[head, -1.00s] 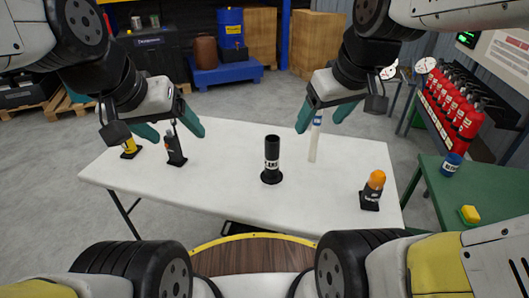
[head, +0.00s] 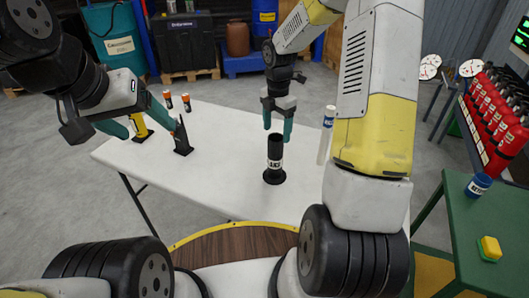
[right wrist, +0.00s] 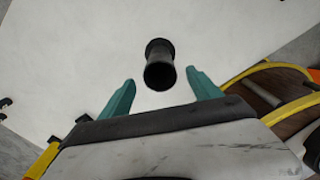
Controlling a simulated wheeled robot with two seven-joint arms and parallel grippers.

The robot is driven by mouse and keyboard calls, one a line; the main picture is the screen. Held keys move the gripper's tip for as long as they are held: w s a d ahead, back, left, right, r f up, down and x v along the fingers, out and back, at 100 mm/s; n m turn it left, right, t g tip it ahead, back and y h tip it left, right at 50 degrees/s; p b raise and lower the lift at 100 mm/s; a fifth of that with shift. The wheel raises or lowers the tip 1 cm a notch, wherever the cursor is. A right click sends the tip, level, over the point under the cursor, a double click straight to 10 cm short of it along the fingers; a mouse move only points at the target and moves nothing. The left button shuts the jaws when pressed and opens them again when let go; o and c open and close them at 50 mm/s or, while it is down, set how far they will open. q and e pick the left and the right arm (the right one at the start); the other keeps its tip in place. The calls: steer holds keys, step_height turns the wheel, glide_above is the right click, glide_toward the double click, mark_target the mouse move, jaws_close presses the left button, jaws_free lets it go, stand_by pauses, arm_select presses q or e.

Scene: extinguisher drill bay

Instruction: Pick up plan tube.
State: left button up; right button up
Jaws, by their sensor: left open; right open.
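A black tube (head: 275,153) with a white label stands upright on a round black base on the white table; I take it for the plan tube, though the label is only partly readable. My right gripper (head: 277,127) is open and empty, pointing down close above the tube's top. In the right wrist view the tube (right wrist: 160,66) shows from above, just beyond and between the level of the two open teal fingers, with gaps on both sides. My left gripper (head: 147,122) is open and empty over the table's left end, away from the tube.
A white tube with a blue label (head: 326,135) stands right of the black tube, partly behind my right arm. A yellow item (head: 140,128), a dark stand (head: 181,138) and two orange-topped items (head: 186,103) are at the table's left. A green table (head: 468,225) is at right.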

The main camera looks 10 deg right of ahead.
mark_target(276, 145)
step_height(276, 145, down, 7)
steer(key=shift+a+f, duration=0.1)
jaws_close()
stand_by(0.5)
